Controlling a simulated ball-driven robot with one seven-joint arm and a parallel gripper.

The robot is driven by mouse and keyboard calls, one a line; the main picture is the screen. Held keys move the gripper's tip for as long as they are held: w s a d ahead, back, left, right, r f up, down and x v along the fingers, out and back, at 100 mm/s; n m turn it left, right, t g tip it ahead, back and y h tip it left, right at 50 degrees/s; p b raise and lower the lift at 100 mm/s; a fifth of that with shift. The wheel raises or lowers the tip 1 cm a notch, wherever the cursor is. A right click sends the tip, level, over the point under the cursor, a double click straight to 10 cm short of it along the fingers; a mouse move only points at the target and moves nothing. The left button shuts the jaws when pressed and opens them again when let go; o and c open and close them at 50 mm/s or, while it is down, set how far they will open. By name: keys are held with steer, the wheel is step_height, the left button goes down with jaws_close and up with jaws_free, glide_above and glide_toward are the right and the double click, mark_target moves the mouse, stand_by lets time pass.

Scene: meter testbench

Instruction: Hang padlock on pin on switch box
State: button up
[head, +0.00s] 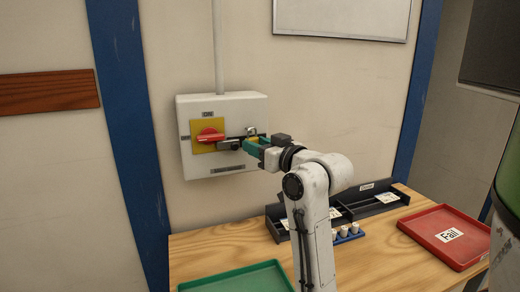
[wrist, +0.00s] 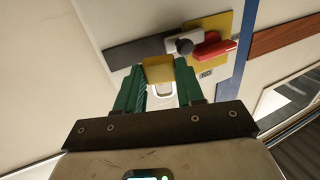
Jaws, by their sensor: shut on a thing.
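The white switch box (head: 223,108) is on the wall, with a yellow plate and a red rotary handle (head: 210,136). I cannot tell which part is the pin. My gripper (head: 256,144) is at the box's right front, its green fingers (wrist: 160,88) shut on the yellow padlock (wrist: 158,73). The padlock's shackle (head: 251,131) points up in the head view. Whether it touches the bar or box is unclear.
A wooden bench (head: 376,250) stands below the box. It holds a green tray (head: 235,281), a red tray marked Fail (head: 425,219), a dark compartment tray (head: 375,207) and a blue rack with small white pieces (head: 347,238). A conduit (head: 218,50) runs up from the box.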

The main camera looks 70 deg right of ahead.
steer(key=shift+w+d, duration=1.05)
steer(key=shift+d, duration=0.15)
steer(key=shift+f, duration=0.1)
steer(key=shift+f, duration=0.2)
steer(key=o, duration=1.1)
steer(key=shift+o, duration=0.2)
steer(key=shift+s+a+f, duration=0.1)
steer(key=shift+s, duration=0.2)
steer(key=s+a+p, duration=0.1)
steer(key=s+a, duration=0.1)
steer(key=a, duration=0.1)
steer(key=s+a+p, duration=0.1)
steer(key=shift+s+a+r+p, duration=0.25)
steer(key=shift+s+a+p, duration=0.05)
steer(key=shift+a, duration=0.05)
steer(key=shift+s+a+p, duration=0.45)
steer(key=shift+a+p, duration=0.05)
steer(key=shift+p, duration=0.85)
